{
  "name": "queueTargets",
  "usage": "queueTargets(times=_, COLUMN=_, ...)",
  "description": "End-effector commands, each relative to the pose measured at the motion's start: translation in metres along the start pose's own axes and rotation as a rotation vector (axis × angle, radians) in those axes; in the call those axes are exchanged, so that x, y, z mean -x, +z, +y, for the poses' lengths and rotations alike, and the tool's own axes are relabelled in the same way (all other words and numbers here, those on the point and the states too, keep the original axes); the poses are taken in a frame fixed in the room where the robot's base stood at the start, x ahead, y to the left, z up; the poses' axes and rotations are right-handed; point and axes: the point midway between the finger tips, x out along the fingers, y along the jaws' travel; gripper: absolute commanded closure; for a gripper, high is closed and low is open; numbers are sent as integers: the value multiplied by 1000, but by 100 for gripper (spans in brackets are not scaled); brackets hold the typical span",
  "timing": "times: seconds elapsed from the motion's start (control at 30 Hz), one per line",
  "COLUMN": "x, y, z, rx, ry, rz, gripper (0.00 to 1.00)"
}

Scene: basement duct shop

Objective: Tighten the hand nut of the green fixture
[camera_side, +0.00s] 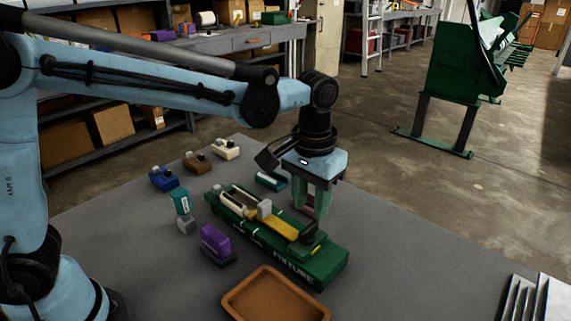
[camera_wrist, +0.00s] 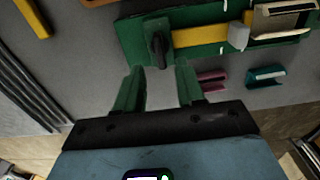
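The green fixture (camera_side: 320,264) lies on the grey table, with a yellow bar (camera_side: 283,226) along its top and pale blocks at its far end. Its hand nut, a black knob with a lever, (camera_side: 308,232) sits at the near end. In the wrist view the nut (camera_wrist: 158,43) is on the green block with its lever pointing toward my gripper. My gripper (camera_side: 311,208) is open, pointing down beside the fixture's near end. In the wrist view the green fingers (camera_wrist: 160,68) are apart and empty, with the nut just beyond their tips, in line with the gap.
A purple clamp (camera_side: 215,243), a teal one (camera_side: 182,204) and an orange tray (camera_side: 275,297) stand close to the fixture. A pink piece (camera_wrist: 210,80) and a teal piece (camera_wrist: 266,75) lie beside it. Metal sheets (camera_side: 533,299) lie at the right; the table between is clear.

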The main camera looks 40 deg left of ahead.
Motion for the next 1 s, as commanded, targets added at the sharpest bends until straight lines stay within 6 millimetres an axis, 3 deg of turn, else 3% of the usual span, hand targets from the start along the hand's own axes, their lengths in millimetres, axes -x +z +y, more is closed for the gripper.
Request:
queueTargets(times=0.33, x=-45, y=0, z=0, rx=0, ry=0, rz=1, gripper=62)
queueTargets(times=0.77, x=-53, y=0, z=0, rx=0, ry=0, rz=1, gripper=62)
queueTargets(times=1.0, x=-52, y=0, z=0, rx=0, ry=0, rz=1, gripper=97)
